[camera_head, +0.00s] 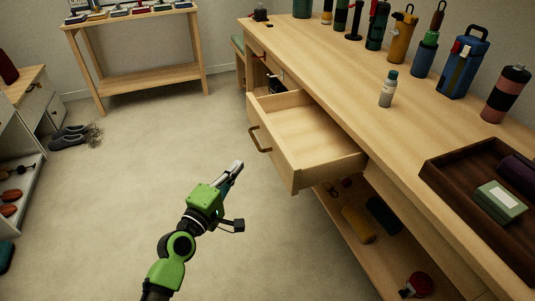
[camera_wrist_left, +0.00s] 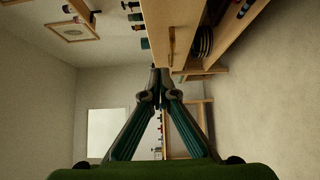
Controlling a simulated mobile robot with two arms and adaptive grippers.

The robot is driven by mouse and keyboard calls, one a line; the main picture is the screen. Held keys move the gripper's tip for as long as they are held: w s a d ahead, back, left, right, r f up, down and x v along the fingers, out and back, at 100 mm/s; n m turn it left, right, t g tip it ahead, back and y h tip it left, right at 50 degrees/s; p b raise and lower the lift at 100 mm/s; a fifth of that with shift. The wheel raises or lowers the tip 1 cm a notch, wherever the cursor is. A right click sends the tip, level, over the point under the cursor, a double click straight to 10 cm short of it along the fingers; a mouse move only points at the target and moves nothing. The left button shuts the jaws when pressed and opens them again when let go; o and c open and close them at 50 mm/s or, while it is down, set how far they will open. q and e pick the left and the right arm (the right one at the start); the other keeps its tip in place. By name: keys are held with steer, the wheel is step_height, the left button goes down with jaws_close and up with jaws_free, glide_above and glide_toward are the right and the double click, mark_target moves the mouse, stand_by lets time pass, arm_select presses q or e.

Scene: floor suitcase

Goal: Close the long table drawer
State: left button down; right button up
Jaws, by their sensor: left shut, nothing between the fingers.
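The long wooden table (camera_head: 340,75) stands on the right in the head view. Its drawer (camera_head: 308,132) is pulled well out toward the left and looks empty inside. A dark bronze handle (camera_head: 259,140) is on the drawer's front. My left gripper (camera_head: 238,165) is shut and empty, in front of the drawer face, a little left of and below the handle and apart from it. In the left wrist view its fingertips (camera_wrist_left: 160,72) meet, with the table (camera_wrist_left: 185,30) beyond them. My right gripper is not in view.
Bottles and flasks (camera_head: 402,37) line the table's back, and a small bottle (camera_head: 388,89) stands nearer. A dark tray (camera_head: 468,173) is at the right. Items lie on the shelf below. Clear floor (camera_head: 150,160) spreads left of the drawer; shoes (camera_head: 70,137) lie farther off.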

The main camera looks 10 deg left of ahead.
mark_target(259, 148)
arm_select(q)
steer(key=w+d, duration=0.1)
steer(key=w, duration=0.2)
steer(key=w+d, duration=0.1)
steer(key=w, duration=0.2)
steer(key=w+d+b, duration=0.1)
steer(key=w, duration=0.3)
steer(key=shift+w+d, duration=0.1)
steer(key=shift+d, duration=0.3)
steer(key=shift+w+d, duration=0.4)
steer(key=shift+d, duration=0.2)
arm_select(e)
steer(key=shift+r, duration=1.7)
arm_select(q)
steer(key=shift+w+f, duration=0.1)
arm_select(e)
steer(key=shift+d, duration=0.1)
